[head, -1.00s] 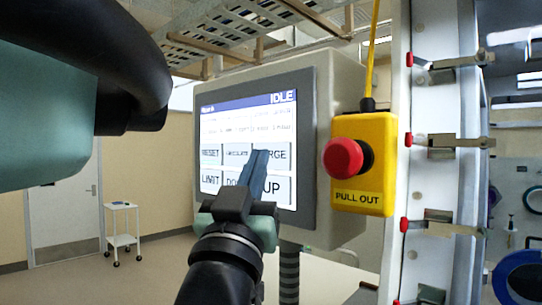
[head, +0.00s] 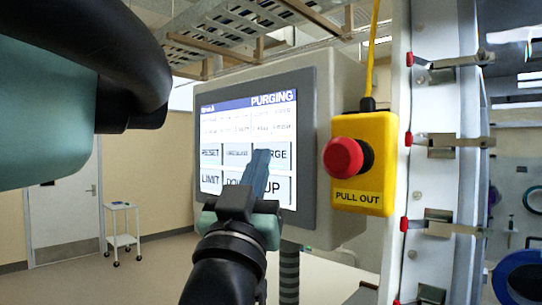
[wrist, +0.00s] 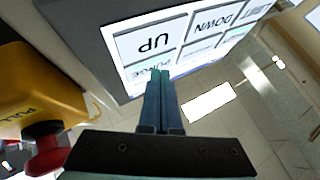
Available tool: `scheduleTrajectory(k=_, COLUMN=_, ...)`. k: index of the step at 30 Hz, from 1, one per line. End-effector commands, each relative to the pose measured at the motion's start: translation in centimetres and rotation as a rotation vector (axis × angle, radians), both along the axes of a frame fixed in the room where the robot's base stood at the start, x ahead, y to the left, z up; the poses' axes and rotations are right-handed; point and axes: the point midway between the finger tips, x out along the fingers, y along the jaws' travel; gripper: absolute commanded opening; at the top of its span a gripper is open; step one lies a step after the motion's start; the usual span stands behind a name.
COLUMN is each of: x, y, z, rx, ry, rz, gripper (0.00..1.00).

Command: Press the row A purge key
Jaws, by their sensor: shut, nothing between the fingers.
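The touch panel (head: 307,200) hangs in a grey housing, and its lit screen (head: 235,103) reads "PURGING" at the top right. The purge key (head: 279,154) is at the right of the upper key row, its left part hidden by my fingers in the head view. My gripper (head: 262,153) is shut and empty, its fingertips in front of the purge key's left edge. In the wrist view, the purge key (wrist: 150,77) shows upside down just beyond the fingertips of my gripper (wrist: 159,73). I cannot tell whether the tips touch the screen.
A yellow box with a red stop button (head: 343,158) marked "PULL OUT" is fixed right of the panel; the button also shows in the wrist view (wrist: 47,150). A white post (head: 425,190) with red-tipped latches stands farther right. A small trolley (head: 121,230) stands at the back left.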

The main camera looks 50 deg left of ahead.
Motion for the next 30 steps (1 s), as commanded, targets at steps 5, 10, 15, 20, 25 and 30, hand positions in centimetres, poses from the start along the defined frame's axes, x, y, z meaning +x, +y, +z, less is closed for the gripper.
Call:
scheduleTrajectory(k=5, x=-1.0, y=-0.1, z=-0.1, rx=0.000, ry=0.000, rz=0.003, gripper=0.00)
scheduleTrajectory(k=10, x=-1.4, y=-0.1, z=-0.1, rx=-0.001, ry=0.002, rz=0.001, gripper=0.00)
scheduleTrajectory(k=15, x=-1.3, y=-0.1, z=-0.1, rx=0.000, ry=0.001, rz=0.001, gripper=0.00)
scheduleTrajectory(k=20, x=-2.0, y=-0.1, z=-0.1, rx=0.000, ry=-0.001, rz=0.002, gripper=0.00)
scheduleTrajectory(k=25, x=-3.7, y=-0.3, z=-0.1, rx=0.000, ry=-0.001, rz=0.003, gripper=0.00)
scheduleTrajectory(k=30, x=-5.4, y=-0.5, z=-0.1, rx=0.000, ry=-0.001, rz=0.002, gripper=0.00)
